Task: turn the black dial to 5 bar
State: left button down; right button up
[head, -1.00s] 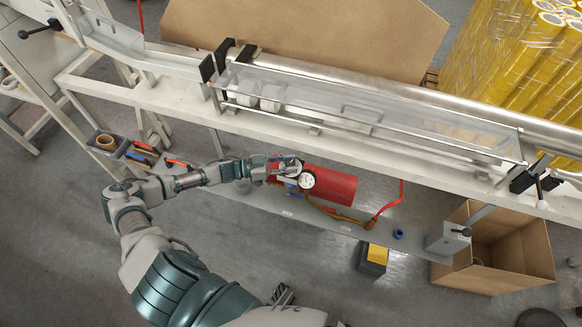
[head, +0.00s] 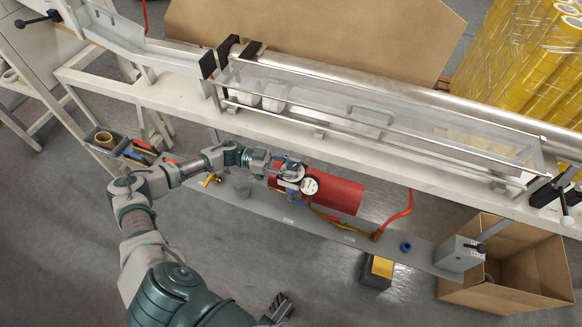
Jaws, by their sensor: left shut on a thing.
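My left gripper (head: 288,173) is shut at the blue-and-silver regulator, just left of the round white pressure gauge (head: 309,186). The black dial is hidden by the gripper's fingers, which close around the place where it sits. The gauge face is turned toward me, but its needle and numbers are too small to read. A red cylinder (head: 342,191) lies behind and to the right of the gauge.
A grey shelf (head: 265,213) runs below the white machine frame (head: 400,160). It carries a red hose (head: 396,216), a blue ring (head: 405,246) and a yellow valve (head: 211,180). A tool tray (head: 120,146) is at left; a cardboard box (head: 510,288) stands at lower right.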

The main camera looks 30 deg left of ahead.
pick_arm(q)
jog(key=shift+f, duration=0.15)
jog(key=c, duration=0.8)
grip_release()
jog(key=shift+w+a, duration=0.1)
jog(key=shift+w, duration=0.05)
jog(key=shift+o, duration=0.2)
jog(key=v, duration=1.2)
